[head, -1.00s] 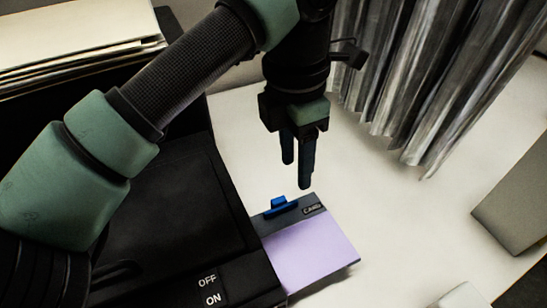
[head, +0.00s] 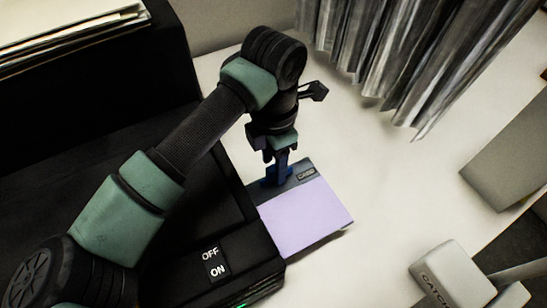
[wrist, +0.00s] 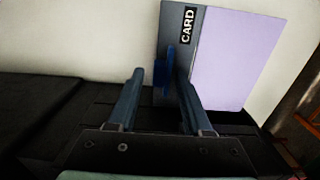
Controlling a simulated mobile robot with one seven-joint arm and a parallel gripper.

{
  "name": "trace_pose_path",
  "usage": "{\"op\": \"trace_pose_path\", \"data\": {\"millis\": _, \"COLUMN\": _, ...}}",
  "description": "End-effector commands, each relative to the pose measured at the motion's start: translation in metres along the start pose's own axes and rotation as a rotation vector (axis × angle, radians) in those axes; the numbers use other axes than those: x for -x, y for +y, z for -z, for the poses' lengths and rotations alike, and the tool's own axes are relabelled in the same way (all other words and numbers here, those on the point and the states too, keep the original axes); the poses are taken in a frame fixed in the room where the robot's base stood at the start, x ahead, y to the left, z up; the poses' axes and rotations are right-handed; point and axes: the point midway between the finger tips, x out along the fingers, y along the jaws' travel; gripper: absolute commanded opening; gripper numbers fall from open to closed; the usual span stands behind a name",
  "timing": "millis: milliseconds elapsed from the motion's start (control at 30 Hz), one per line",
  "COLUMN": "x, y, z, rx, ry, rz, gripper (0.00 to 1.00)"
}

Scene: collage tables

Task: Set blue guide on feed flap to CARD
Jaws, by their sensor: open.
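The blue guide (wrist: 159,72) sits on the dark grey strip of the feed flap (wrist: 178,28), at the end nearer the black machine. The CARD label (wrist: 187,25) is at the strip's far end, apart from the guide. In the head view, the label (head: 306,173) shows at the strip's upper right. My gripper (head: 278,176) is down at the guide and hides most of it there. In the wrist view, the fingers of my gripper (wrist: 160,75) are open, one on each side of the guide; contact cannot be told.
The lilac sheet (head: 305,215) lies beside the strip. The black machine (head: 150,110) with its OFF/ON switch (head: 214,263) stands at left. Grey curtains (head: 385,55) hang at the back. A pale block marked CATCH (head: 450,275) is at lower right. White table is clear right of the flap.

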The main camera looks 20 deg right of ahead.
Motion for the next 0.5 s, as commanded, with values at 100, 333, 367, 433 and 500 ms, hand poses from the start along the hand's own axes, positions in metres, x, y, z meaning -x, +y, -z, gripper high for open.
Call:
{"op": "trace_pose_path", "data": {"millis": 100, "x": -0.0063, "y": -0.0001, "z": 0.0, "rx": 0.0, "ry": 0.0, "rz": 0.0, "gripper": 0.5}}
{"op": "trace_pose_path", "data": {"millis": 333, "x": -0.0081, "y": 0.0001, "z": -0.0001, "rx": 0.0, "ry": 0.0, "rz": -0.001, "gripper": 0.5}}
{"op": "trace_pose_path", "data": {"millis": 367, "x": -0.0081, "y": 0.0001, "z": 0.0, "rx": 0.0, "ry": 0.0, "rz": -0.001, "gripper": 0.5}}
{"op": "trace_pose_path", "data": {"millis": 433, "x": -0.008, "y": 0.0001, "z": -0.0001, "rx": 0.0, "ry": 0.0, "rz": -0.001, "gripper": 0.41}}
{"op": "trace_pose_path", "data": {"millis": 500, "x": -0.0079, "y": 0.0, "z": -0.0001, "rx": 0.0, "ry": 0.0, "rz": -0.001, "gripper": 0.28}}
